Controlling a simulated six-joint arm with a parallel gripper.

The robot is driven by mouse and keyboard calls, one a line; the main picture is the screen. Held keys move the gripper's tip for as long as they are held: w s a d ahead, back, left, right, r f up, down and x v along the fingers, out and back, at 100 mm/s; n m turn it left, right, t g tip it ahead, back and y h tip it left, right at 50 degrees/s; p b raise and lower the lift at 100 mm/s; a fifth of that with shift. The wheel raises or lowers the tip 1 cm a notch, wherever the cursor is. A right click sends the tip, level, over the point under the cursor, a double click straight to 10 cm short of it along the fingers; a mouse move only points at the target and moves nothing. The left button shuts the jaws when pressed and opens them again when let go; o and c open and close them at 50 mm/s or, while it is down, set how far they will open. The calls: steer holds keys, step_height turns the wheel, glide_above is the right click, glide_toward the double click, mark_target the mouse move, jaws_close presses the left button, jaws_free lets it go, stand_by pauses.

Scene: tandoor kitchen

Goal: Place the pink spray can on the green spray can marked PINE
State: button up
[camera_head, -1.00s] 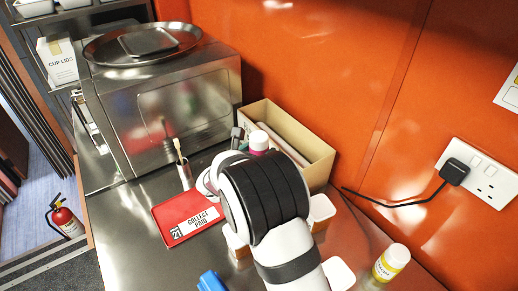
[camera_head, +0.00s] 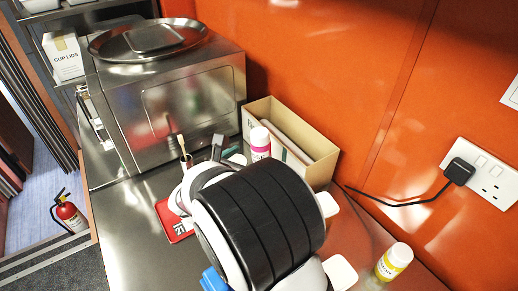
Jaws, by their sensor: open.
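The pink spray can (camera_head: 260,147) stands upright beside the front of the cardboard box, with its white cap and a pink band showing. Its lower part and whatever is under it are hidden behind my arm. No green can marked PINE is in sight. A dark grey part of my gripper (camera_head: 218,148) shows to the left of the pink can, with a gap between them. The gripper is open, and the rest of it is mostly hidden by my white and black wrist.
A steel oven (camera_head: 185,105) with a round tray (camera_head: 115,46) on top stands at the back left. The cardboard box (camera_head: 322,165) is behind the can. A red sign (camera_head: 172,222), a yellow-labelled bottle (camera_head: 394,262) and a blue object (camera_head: 213,280) are on the counter.

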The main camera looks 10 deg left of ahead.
steer(key=s+d+r+m+g+h, duration=0.2)
steer(key=s+d+m+g, duration=0.2)
steer(key=s+d+m, duration=0.5)
steer(key=s+d+r+m+g+h, duration=0.1)
steer(key=s+d+m+g+h, duration=0.25)
steer(key=d+m, duration=0.7)
steer(key=s+d+m+g+y, duration=0.3)
steer(key=s+d+m+g, duration=0.15)
steer(key=s+d, duration=0.3)
steer(key=s+a+f+m+y, duration=0.1)
steer(key=s+a+m+y, duration=0.2)
steer(key=s+m, duration=0.3)
steer(key=s+a+f+m+g+y, duration=0.1)
steer(key=s+a+m+y, duration=0.3)
steer(key=s+m, duration=0.3)
steer(key=shift+a+m, duration=0.25)
steer(key=shift+m, duration=0.75)
